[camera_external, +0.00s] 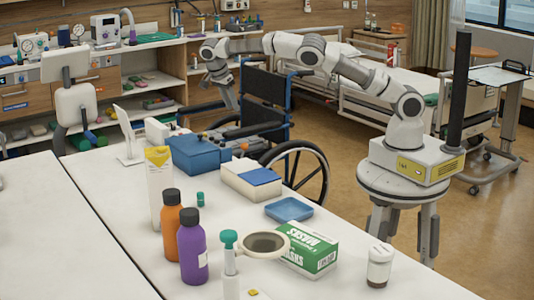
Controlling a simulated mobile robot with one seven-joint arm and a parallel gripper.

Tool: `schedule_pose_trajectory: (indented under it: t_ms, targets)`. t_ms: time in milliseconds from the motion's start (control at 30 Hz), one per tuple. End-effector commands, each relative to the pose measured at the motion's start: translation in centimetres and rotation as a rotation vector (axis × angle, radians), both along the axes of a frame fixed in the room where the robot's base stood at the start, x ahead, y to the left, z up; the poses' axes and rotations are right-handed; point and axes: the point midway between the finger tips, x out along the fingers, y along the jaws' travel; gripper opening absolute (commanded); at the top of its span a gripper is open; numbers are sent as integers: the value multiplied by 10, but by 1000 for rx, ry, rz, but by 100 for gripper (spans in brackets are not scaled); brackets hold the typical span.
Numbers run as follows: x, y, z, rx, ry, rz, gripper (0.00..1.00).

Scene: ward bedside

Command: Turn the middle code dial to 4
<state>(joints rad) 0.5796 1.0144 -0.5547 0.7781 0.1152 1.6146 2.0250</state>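My arm stands on the round white stool at the right and reaches left across the back. My gripper (232,104) points down beside the wheelchair, in front of the back shelves. It is too small to tell whether it is open or shut. No code dials can be made out. A blue box (198,155) stands on the white table, and a white box with a blue top (251,181) stands to its right. Neither shows a readable dial or number. My gripper is behind and above these boxes in the picture, apart from them.
A wheelchair (267,110) stands behind the table. Orange (171,221) and purple (193,248) bottles, a blue tray (289,210), a green mask box (309,250), a magnifier (263,243) and a small jar (379,266) crowd the table (110,205). The table's left part is bare.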

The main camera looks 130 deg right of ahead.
Motion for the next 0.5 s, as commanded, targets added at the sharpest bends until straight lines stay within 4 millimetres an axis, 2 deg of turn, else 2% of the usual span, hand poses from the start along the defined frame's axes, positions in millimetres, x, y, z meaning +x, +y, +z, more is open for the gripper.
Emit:
schedule_pose_trajectory:
  t_ms: [200,500]
  targets:
    - [-23,-7,14,0,-1,-1,37]
    - [-28,-8,17,0,0,1,37]
